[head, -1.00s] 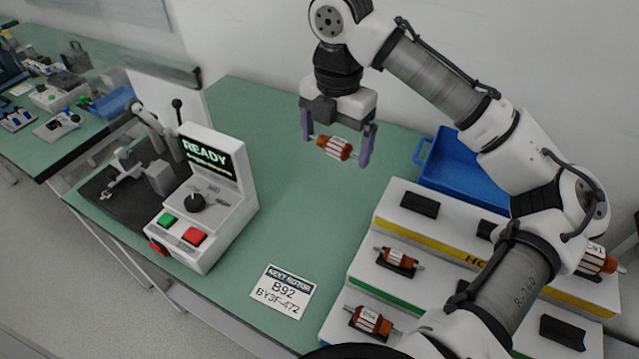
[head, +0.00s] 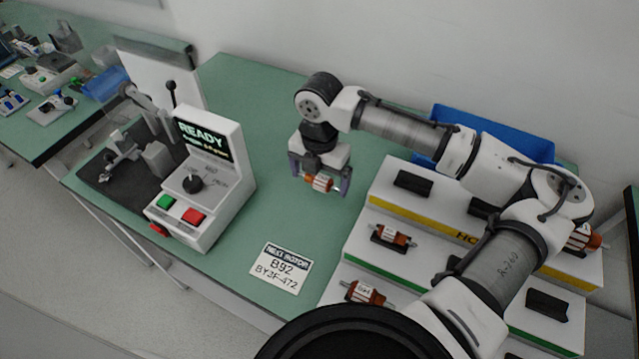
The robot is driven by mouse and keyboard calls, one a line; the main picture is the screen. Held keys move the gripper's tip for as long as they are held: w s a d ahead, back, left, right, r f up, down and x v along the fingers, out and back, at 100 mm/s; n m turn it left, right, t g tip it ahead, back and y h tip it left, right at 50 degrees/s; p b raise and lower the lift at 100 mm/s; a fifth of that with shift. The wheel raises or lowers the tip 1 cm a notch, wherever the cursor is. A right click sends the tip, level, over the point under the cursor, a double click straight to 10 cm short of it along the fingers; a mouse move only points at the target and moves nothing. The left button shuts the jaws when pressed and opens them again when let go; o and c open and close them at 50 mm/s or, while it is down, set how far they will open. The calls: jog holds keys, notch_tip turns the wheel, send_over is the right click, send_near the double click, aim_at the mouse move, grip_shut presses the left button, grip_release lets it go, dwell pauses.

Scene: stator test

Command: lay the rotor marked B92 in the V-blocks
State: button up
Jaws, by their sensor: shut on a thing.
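My gripper (head: 320,184) is shut on a rotor (head: 321,183) with a copper-red body, a pale band and a shaft. It holds the rotor roughly level above the green bench, right of the tester. Any marking on this rotor is too small to read. The test fixture (head: 122,162) with grey block-like supports stands on a dark plate left of the tester (head: 209,180), whose screen shows READY. The V-blocks are too small to make out clearly, and I see no rotor there. A card (head: 281,269) on the bench reads NEXT ROTOR, B92, BY3F-472.
A stepped rack (head: 375,236) at right holds several rotors and dark cradles, some empty. A blue tray (head: 540,149) lies behind my arm. A lever (head: 173,92) rises beside a white panel (head: 150,66).

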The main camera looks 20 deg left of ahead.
aim_at(320, 188)
jog(key=shift+f, duration=1.8)
jog(key=shift+f, duration=0.1)
jog(key=shift+f, duration=0.15)
jog(key=o, duration=0.8)
notch_tip(320, 188, up, 12)
jog(key=shift+r+b, duration=0.25)
jog(key=shift+b, duration=0.35)
